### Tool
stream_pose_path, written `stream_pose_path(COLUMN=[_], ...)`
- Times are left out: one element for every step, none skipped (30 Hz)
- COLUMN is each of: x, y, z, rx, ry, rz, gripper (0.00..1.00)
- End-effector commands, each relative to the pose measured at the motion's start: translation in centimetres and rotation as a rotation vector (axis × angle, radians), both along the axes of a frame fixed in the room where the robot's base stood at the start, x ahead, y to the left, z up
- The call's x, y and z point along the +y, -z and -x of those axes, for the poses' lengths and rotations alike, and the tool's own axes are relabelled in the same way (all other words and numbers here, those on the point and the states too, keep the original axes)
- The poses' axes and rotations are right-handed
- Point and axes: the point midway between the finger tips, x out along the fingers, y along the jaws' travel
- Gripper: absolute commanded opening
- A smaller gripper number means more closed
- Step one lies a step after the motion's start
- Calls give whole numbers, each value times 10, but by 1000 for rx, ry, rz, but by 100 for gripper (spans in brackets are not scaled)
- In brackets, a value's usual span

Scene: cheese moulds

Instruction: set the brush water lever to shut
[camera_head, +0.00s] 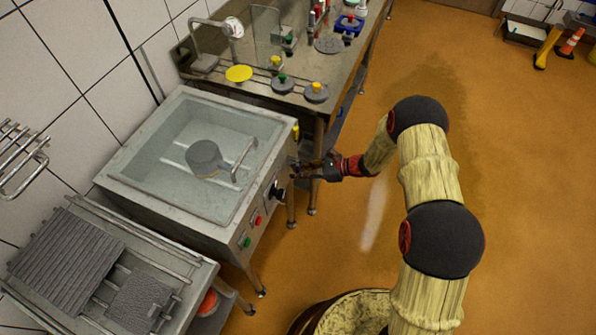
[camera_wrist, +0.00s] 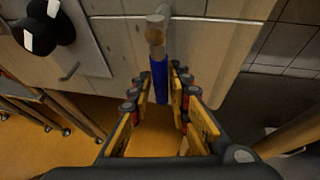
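A lever with a blue handle (camera_wrist: 161,84) shows in the wrist view. It hangs down from a grey metal fitting (camera_wrist: 155,30) on the front of a light panel. My gripper (camera_wrist: 160,76) is open, with one finger on each side of the blue handle and small gaps that seem to remain. The handle's lower end lies between the fingers. In the head view my gripper (camera_head: 309,170) is at the right front corner of the water basin (camera_head: 137,190). I cannot make out the blue handle there, as my gripper covers that spot.
A black knob (camera_head: 276,192) and red and green buttons are on the basin's front; the knob also shows in the wrist view (camera_wrist: 50,30). A grey round mould (camera_head: 203,156) sits in the basin. A steel table (camera_head: 330,75) stands behind.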

Motion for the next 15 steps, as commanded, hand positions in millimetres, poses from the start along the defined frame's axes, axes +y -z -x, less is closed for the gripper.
stream_pose_path(x=[0,0,0,0,0,0,0,0,-2,-3,-5,-9,-13,-18,-24], y=[0,0,0,0,0,0,0,-1,-1,-2,-3,-5,-7,-9,-11], z=[0,0,0,0,0,0,0,0,0,0,0,0,1,1,2], rx=[-1,-1,-1,-1,-1,-1,-2,-2,-2,-2,-2,-3,-3,-3,-3], ry=[0,0,0,0,0,0,-1,-1,0,0,0,1,1,2,3], rz=[0,0,0,0,0,0,0,0,0,0,0,0,0,0,0], gripper=[20,20,20,20,20,20,20,20,20,20,20,20,20,20,20])
